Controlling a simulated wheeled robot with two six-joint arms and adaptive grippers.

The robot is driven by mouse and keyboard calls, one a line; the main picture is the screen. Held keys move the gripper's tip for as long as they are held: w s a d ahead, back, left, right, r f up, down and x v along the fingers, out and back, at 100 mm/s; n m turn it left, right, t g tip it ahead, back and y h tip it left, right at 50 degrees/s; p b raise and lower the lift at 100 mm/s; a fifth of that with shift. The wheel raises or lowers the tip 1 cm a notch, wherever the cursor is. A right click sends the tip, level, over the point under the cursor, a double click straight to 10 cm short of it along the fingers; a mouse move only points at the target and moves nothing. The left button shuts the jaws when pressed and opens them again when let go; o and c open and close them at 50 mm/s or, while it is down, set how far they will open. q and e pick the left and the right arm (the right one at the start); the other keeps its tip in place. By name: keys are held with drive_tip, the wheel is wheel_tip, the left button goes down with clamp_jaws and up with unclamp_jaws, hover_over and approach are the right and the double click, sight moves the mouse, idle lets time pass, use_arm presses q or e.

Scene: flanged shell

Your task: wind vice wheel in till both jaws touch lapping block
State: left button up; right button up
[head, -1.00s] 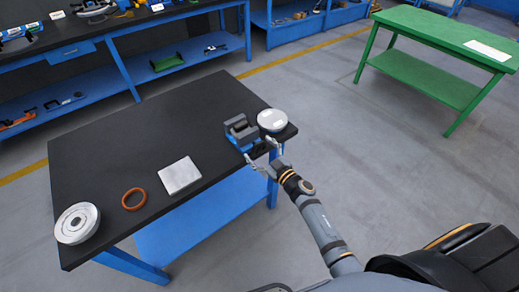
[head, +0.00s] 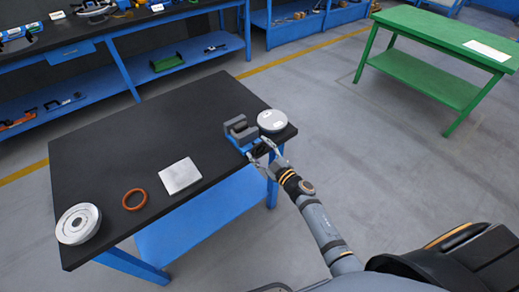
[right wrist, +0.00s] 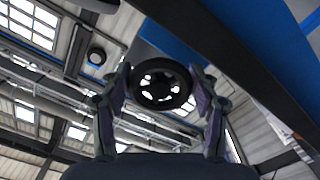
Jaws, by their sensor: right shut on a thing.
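The vice (head: 237,131), with dark grey jaws and a blue base, stands at the right front edge of the black table. A dark piece, likely the lapping block, shows between its jaws; whether both jaws touch it is too small to tell. My right gripper (head: 262,150) is at the vice's near side, past the table edge. In the right wrist view the black spoked vice wheel (right wrist: 160,104) sits between the two fingers of my right gripper (right wrist: 162,100), which is shut on it. My left gripper is in neither view.
A round white-topped part (head: 271,121) stands right beside the vice. A square metal plate (head: 180,176), an orange ring (head: 134,199) and a flanged round shell (head: 78,223) lie along the black table (head: 150,120). Its back half is clear. A green table (head: 440,35) stands apart.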

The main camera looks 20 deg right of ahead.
drive_tip(key=n, duration=0.3)
drive_tip(key=shift+n, duration=0.4)
drive_tip(key=n, duration=0.2)
drive_tip(key=shift+r+n, duration=0.1)
drive_tip(key=shift+n, duration=0.3)
drive_tip(key=n, duration=0.4)
drive_tip(key=shift+d+b, duration=0.1)
drive_tip(key=shift+b, duration=0.3)
drive_tip(key=shift+r+n, duration=0.2)
drive_tip(key=shift+n, duration=1.1)
drive_tip(key=shift+w+r, duration=0.1)
drive_tip(key=o, duration=1.2)
drive_tip(key=shift+d, duration=0.1)
